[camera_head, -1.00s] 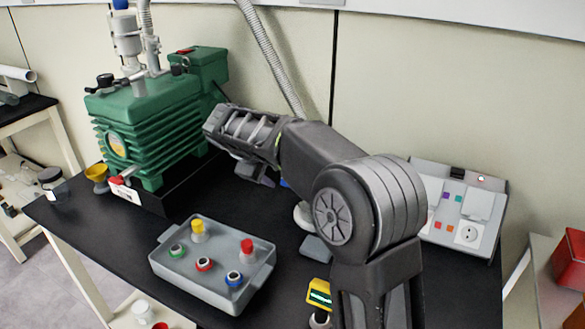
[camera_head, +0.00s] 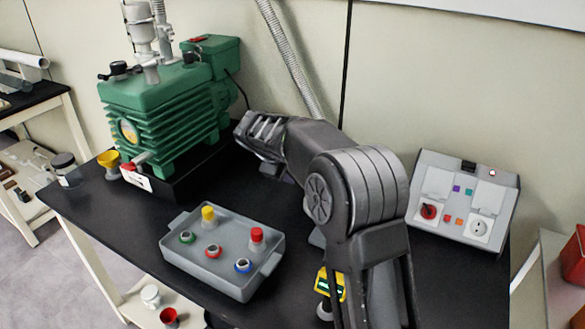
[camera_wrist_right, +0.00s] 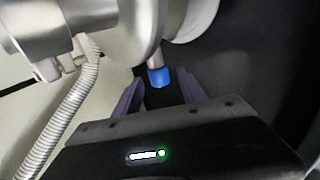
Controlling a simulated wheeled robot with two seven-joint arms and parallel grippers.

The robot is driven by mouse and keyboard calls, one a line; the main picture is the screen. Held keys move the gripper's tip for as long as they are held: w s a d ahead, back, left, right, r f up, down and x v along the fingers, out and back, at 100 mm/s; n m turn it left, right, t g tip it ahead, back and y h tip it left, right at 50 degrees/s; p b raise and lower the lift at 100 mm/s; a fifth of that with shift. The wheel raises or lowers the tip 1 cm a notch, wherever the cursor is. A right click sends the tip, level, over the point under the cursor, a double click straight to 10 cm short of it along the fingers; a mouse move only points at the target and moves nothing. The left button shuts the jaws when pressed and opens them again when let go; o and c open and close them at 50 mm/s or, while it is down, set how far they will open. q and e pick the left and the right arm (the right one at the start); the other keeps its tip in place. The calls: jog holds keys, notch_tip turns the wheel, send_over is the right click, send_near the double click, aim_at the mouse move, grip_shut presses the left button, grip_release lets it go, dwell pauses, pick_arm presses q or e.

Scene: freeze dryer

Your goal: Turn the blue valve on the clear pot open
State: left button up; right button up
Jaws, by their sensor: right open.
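The blue valve (camera_wrist_right: 158,77) shows in the right wrist view as a small blue tip on a short grey stem. The stem hangs from a pale rounded body (camera_wrist_right: 192,14) at the top, cut off by the frame; I cannot tell if this is the clear pot. My right gripper (camera_wrist_right: 160,86) is open, one finger on each side of the blue tip, with no clear contact. In the head view my right gripper (camera_head: 262,138) is beside the green pump, its fingers largely hidden. The valve and pot are hidden there by my arm. My left gripper is not in view.
The green pump (camera_head: 165,120) stands at the table's back left. A grey tray (camera_head: 200,272) with coloured knobs lies in front. A control panel (camera_head: 455,225) is at the right, and a yellow device (camera_head: 328,285) stands near my arm. A ribbed hose (camera_wrist_right: 65,120) runs left of my right gripper.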

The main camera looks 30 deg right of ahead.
jog(key=shift+d+f, duration=0.15)
grip_shut()
dwell(0.5)
